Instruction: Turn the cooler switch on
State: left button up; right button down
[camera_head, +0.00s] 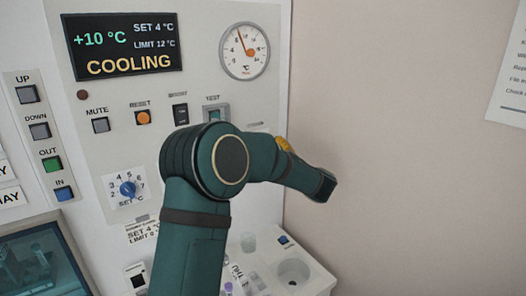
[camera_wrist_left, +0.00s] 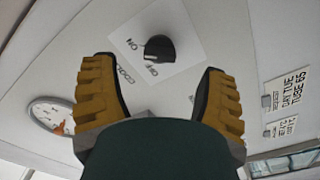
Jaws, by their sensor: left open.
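The cooler switch shows in the left wrist view as a black knob (camera_wrist_left: 159,48) on a white plate (camera_wrist_left: 185,25), with upside-down print beside it. My left gripper (camera_wrist_left: 158,68) is open there, its two yellow fingers on either side of the picture with the knob between and beyond them. I see no contact with the knob. In the head view my green arm covers part of the panel; only a bit of yellow gripper (camera_head: 284,144) shows behind it. The switch is hidden there. My right gripper is not in view.
The panel has a display (camera_head: 123,47) reading +10 °C and COOLING, a round gauge (camera_head: 244,52), several buttons and a blue dial (camera_head: 127,188). A white holder (camera_head: 293,273) stands below right. The wall at right is bare except for a paper sheet (camera_head: 510,75).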

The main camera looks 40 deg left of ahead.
pick_arm(q)
jog(key=v, duration=0.6)
jog(key=shift+d, duration=0.25)
jog(key=shift+s, duration=0.1)
